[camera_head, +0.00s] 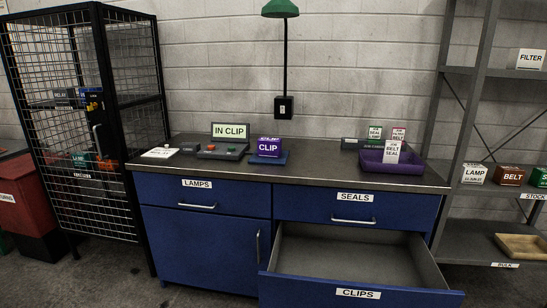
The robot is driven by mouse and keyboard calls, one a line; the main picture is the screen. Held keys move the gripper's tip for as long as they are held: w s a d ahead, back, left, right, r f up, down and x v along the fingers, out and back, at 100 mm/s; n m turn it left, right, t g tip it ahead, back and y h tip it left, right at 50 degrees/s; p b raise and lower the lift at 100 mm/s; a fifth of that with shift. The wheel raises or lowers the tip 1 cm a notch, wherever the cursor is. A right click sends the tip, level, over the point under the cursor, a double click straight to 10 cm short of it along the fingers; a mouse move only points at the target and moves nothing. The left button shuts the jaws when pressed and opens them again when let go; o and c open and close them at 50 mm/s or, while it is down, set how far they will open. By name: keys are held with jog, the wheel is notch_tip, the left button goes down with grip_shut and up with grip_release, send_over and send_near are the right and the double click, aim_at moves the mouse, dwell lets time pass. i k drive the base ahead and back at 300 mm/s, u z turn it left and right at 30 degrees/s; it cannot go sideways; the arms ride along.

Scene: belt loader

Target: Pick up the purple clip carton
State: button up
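The purple clip carton (268,147) stands upright on a small dark blue pad on the workbench top, left of the middle. Its front label reads CLIP. It is right of a grey device with a display (230,131) reading IN CLIP. Nothing touches the carton from above. My gripper is not in view.
The lower right CLIPS drawer (345,262) is pulled open and looks empty, jutting out in front of the bench. A purple tray (379,167) with cards stands at right. A lamp hangs behind the carton. A mesh cage (70,200) stands left, shelves (461,71) right.

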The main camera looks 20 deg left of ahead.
aim_at(268, 146)
jog(key=u, duration=0.75)
jog(key=i, duration=0.9)
jog(key=u, duration=0.9)
jog(key=i, duration=1.8)
jog(key=z, duration=0.9)
jog(key=i, duration=0.4)
jog(key=z, duration=0.35)
